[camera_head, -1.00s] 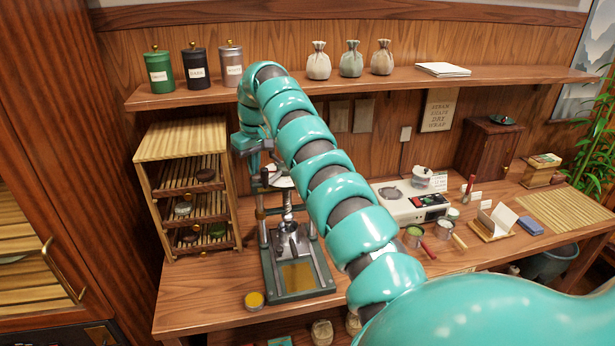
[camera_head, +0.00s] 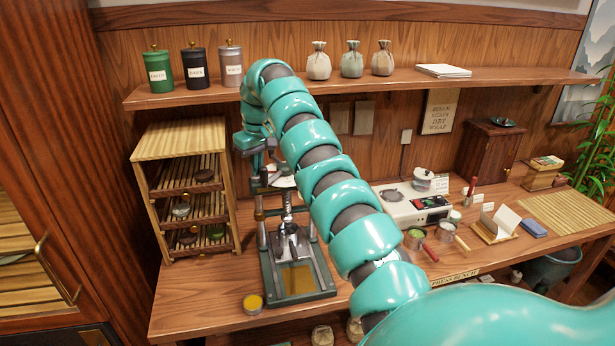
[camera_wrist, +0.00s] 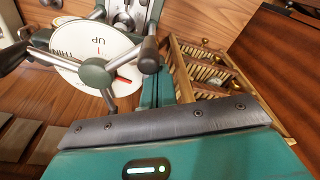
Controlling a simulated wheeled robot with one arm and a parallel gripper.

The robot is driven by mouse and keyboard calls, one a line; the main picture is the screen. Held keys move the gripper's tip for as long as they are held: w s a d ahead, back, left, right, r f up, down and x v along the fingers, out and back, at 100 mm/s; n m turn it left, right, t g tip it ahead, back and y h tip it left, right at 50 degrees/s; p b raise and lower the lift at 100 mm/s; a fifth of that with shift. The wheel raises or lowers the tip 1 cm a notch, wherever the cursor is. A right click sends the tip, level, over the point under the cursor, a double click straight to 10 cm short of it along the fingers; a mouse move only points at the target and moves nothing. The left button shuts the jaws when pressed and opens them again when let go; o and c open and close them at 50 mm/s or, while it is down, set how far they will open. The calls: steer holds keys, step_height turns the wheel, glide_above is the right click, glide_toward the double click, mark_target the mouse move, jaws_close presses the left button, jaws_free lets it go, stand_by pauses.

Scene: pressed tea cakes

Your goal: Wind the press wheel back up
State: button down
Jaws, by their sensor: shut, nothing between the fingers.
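The tea press (camera_head: 298,278) stands at the left of the bench, a dark green frame with two posts and a yellowish plate on its base. Its ram (camera_head: 287,240) hangs above the base. The press wheel (camera_wrist: 97,72) shows in the wrist view as a dark hub with metal spokes and dark knobs. Behind it is a white dial (camera_wrist: 75,45) with "UP", "THIN" and a red mark. My gripper (camera_wrist: 175,122) is shut and empty, just beside the wheel; I cannot tell whether it touches a knob. In the head view my arm partly hides the wheel.
A wooden rack of tea cakes (camera_head: 188,200) stands close left of the press. A shelf (camera_head: 400,84) with canisters and pouches runs above. A small yellow-topped tin (camera_head: 253,303) sits by the press base. A scale-like appliance (camera_head: 412,203) and pans stand to the right.

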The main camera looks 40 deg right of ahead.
steer(key=shift+s+d+b, duration=0.15)
steer(key=shift+s+b, duration=0.2)
steer(key=shift+b, duration=0.1)
steer(key=shift+s+d+f, duration=0.1)
steer(key=shift+s+d, duration=0.15)
steer(key=shift+s, duration=0.25)
steer(key=shift+s+d, duration=0.15)
steer(key=shift+s, duration=0.95)
steer(key=s+d, duration=0.1)
steer(key=s, duration=0.2)
steer(key=shift+d+p, duration=0.35)
steer(key=shift+p, duration=0.05)
